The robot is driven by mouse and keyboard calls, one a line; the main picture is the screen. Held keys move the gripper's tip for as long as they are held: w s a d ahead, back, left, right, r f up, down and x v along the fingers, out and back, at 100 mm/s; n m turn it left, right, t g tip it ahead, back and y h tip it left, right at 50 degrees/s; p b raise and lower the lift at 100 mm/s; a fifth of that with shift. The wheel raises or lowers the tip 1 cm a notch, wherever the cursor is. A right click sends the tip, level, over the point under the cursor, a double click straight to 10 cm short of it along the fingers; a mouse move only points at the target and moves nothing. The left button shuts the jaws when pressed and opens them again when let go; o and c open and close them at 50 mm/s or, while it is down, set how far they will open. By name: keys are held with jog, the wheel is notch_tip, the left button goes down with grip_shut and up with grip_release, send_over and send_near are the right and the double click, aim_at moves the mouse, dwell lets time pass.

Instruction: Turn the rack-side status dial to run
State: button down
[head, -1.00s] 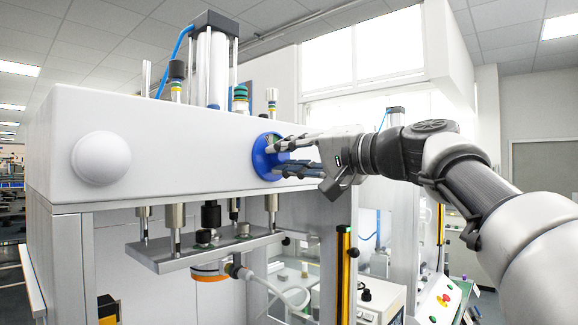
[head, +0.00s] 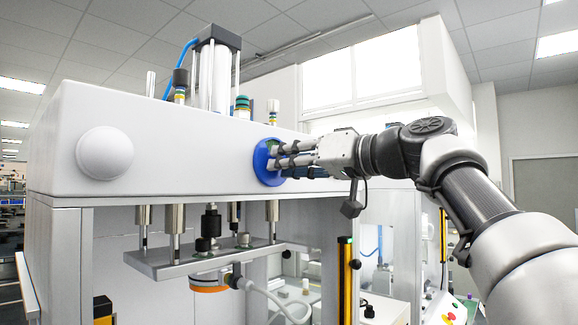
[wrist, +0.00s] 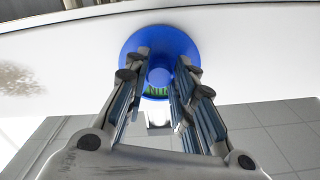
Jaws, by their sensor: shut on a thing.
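The status dial (head: 261,167) is a round blue disc on the right part of the white press housing's front face. In the wrist view the blue disc (wrist: 160,38) fills the top middle, with a raised blue knob (wrist: 160,76) at its centre and small green marks below the knob. My gripper (head: 274,157) reaches in from the right, its fingertips at the disc. In the wrist view my gripper's fingers (wrist: 160,66) lie on both sides of the knob, shut on it. The fingers partly hide the disc, and I cannot read a dial position.
The white housing (head: 180,150) carries a white dome (head: 107,153) at left. Below hangs a grey press plate (head: 200,260) on rods. A yellow-and-black post (head: 345,280) stands below my gripper. A white cylinder (head: 215,75) rises above the housing.

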jog(key=shift+n, duration=0.5)
jog(key=c, duration=1.3)
grip_release()
jog(key=shift+c, duration=0.2)
jog(key=v, duration=1.2)
